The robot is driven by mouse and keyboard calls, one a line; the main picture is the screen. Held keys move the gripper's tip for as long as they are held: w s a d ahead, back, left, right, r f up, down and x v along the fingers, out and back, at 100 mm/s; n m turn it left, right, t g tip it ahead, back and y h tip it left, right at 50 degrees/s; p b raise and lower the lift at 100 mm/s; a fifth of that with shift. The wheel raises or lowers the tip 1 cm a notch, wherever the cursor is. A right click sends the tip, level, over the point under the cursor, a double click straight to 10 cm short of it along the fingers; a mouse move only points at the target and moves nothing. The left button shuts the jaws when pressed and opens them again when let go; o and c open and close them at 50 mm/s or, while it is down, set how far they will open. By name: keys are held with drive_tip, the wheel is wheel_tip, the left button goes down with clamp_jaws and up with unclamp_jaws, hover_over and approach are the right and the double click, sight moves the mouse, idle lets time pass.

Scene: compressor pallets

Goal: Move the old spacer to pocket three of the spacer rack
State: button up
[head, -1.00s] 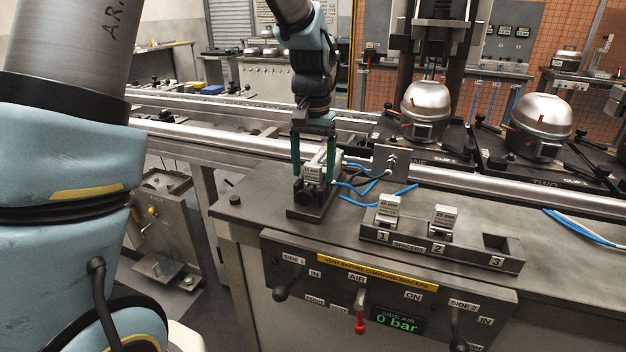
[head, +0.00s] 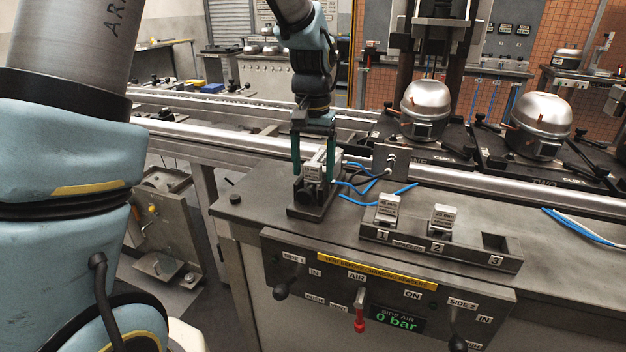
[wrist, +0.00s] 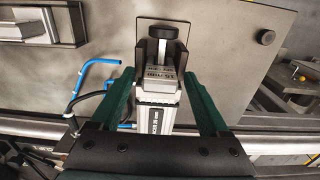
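The old spacer, a pale block with a printed label (wrist: 160,85), sits in a dark holder (head: 312,208) at the left of the bench in the head view. My gripper (head: 314,172) points down over it. In the wrist view its green fingers (wrist: 162,100) stand on either side of the spacer, with gaps showing on both sides, so it is open. The spacer rack (head: 460,256) lies to the right. Pockets one and two hold labelled spacers (head: 387,209) and (head: 442,218). Pocket three (head: 495,243) is an empty dark recess.
A control panel (head: 350,285) on the bench front reads 0 bar. The bench right of the rack is mostly clear.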

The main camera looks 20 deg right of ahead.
clamp_jaws()
idle(0.4)
drive_tip(key=shift+r, duration=0.2)
drive_tip(key=shift+r+p, duration=2.8)
drive_tip(key=shift+r+p, duration=0.95)
drive_tip(key=shift+r, duration=0.2)
